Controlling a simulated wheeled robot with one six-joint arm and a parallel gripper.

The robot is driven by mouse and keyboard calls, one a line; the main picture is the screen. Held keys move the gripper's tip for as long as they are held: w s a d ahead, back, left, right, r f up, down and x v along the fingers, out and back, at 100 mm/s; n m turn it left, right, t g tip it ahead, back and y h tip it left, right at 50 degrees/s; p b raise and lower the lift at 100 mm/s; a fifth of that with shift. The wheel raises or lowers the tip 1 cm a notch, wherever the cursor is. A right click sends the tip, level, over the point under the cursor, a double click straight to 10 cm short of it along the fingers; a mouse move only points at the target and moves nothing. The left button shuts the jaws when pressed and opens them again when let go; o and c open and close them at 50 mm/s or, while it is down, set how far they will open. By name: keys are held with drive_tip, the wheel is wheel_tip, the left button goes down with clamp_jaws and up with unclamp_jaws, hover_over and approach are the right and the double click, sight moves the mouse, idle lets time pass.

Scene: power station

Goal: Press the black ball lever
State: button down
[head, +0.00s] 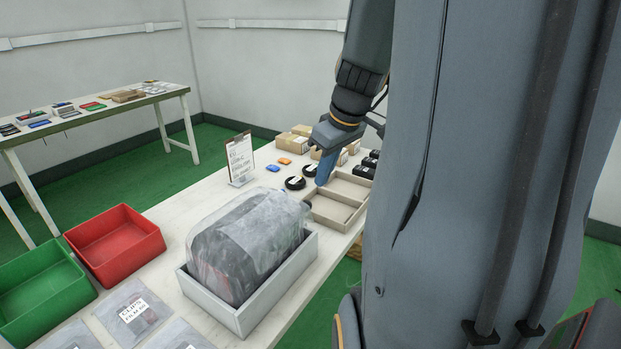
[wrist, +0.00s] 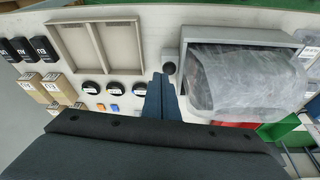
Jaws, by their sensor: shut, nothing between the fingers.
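The black ball (wrist: 169,68) of the lever shows in the wrist view, beside the grey box that holds a plastic-covered dark unit. My gripper (wrist: 160,78) is shut and empty. Its fingertips appear just below the ball in that view; I cannot tell whether they touch it. In the head view my gripper (head: 322,182) points down over the table, beyond the covered unit (head: 240,245) and by the divided tray. I cannot make out the ball clearly there.
The divided tray (wrist: 75,24) is empty. Round black discs (wrist: 90,88), small boxes (wrist: 58,88) and black containers (wrist: 45,48) lie near it. A sign (head: 240,160), a red bin (head: 115,243) and a green bin (head: 40,292) also stand on the table.

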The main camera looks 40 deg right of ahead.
drive_tip(key=shift+s+d+r, duration=0.2)
drive_tip(key=shift+s, duration=0.25)
drive_tip(key=shift+s+d+r, duration=0.15)
drive_tip(key=shift+s+r, duration=0.05)
drive_tip(key=shift+s, duration=0.25)
